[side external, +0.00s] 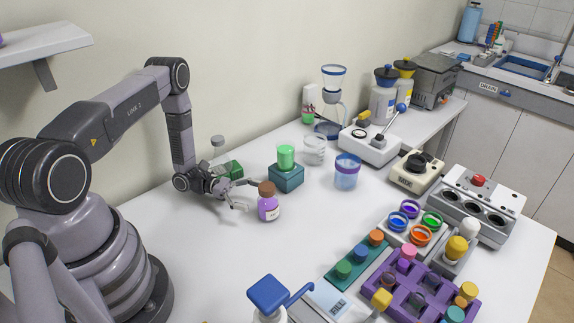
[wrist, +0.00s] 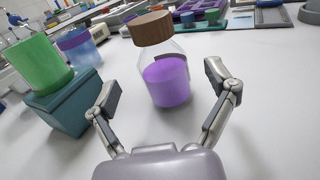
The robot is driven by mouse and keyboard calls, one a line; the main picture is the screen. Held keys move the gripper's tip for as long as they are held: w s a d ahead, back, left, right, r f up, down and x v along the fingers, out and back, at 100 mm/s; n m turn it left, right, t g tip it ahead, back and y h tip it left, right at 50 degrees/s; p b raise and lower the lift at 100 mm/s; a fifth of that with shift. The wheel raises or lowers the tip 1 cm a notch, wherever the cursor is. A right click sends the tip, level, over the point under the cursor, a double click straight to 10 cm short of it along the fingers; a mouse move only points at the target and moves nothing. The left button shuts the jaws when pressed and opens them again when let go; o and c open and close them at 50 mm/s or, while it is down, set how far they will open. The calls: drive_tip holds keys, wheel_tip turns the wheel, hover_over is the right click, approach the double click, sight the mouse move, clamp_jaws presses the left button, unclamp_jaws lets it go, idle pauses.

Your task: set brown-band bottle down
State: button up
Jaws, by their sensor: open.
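The brown-band bottle (side external: 268,204) stands upright on the white table in the side external view. It has a brown cap, a clear shoulder, a pale label and purple contents. My gripper (side external: 243,195) is just left of it, low over the table. In the wrist view the bottle (wrist: 165,75) stands ahead of my gripper (wrist: 165,90), roughly between the lines of the two spread fingers. The fingers are open, with a gap to the bottle on both sides. Its base rests on the table.
A teal block (side external: 286,178) with a green-topped piece stands behind the bottle; it is close to the left finger in the wrist view (wrist: 62,105). A blue-rimmed jar (side external: 347,172) stands further right. A purple rack (side external: 415,290) fills the front right.

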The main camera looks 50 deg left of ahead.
drive_tip(key=shift+v, duration=1.8)
